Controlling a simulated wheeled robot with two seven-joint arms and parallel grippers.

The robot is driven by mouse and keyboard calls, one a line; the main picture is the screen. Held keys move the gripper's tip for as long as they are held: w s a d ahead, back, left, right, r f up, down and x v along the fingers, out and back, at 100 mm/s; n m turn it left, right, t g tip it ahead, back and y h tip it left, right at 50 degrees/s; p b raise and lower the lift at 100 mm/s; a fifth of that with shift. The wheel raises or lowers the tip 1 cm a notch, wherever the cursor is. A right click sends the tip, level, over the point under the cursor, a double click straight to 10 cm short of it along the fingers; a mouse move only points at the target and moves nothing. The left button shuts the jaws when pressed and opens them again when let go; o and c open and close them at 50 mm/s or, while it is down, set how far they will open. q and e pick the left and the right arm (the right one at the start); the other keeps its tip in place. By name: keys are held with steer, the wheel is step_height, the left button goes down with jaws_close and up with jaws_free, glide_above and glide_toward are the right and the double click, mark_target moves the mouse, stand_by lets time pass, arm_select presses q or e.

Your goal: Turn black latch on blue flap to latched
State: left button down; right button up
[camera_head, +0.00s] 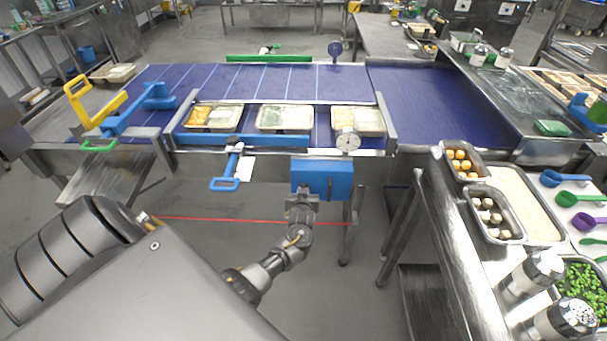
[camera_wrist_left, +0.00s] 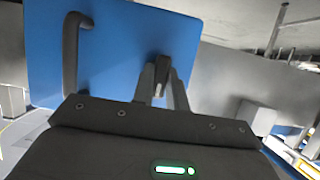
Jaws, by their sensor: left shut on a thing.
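The blue flap (camera_head: 325,179) hangs below the front edge of the conveyor, right of centre in the head view. It fills much of the left wrist view (camera_wrist_left: 112,52), with a dark curved handle (camera_wrist_left: 72,55) on its left side. The black latch (camera_wrist_left: 161,70) stands near the flap's right part, between my left fingers. My left gripper (camera_head: 302,193) is at the flap's lower left in the head view, shut on the latch. The fingers partly hide the latch, so its exact angle is hard to tell. My right gripper is not in view.
Several food trays (camera_head: 284,118) lie on the conveyor (camera_head: 270,80) above the flap. A round dial (camera_head: 348,141) stands above the flap and a blue-handled lever (camera_head: 225,184) hangs to its left. A steel table (camera_head: 440,215) with ingredient pans stands at right.

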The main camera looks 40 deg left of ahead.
arm_select(q)
steer(key=c, duration=1.4)
jaws_free()
steer(key=shift+d, duration=0.1)
steer(key=v, duration=1)
steer(key=shift+s+d, duration=0.2)
steer(key=shift+s, duration=0.05)
steer(key=shift+r, duration=0.15)
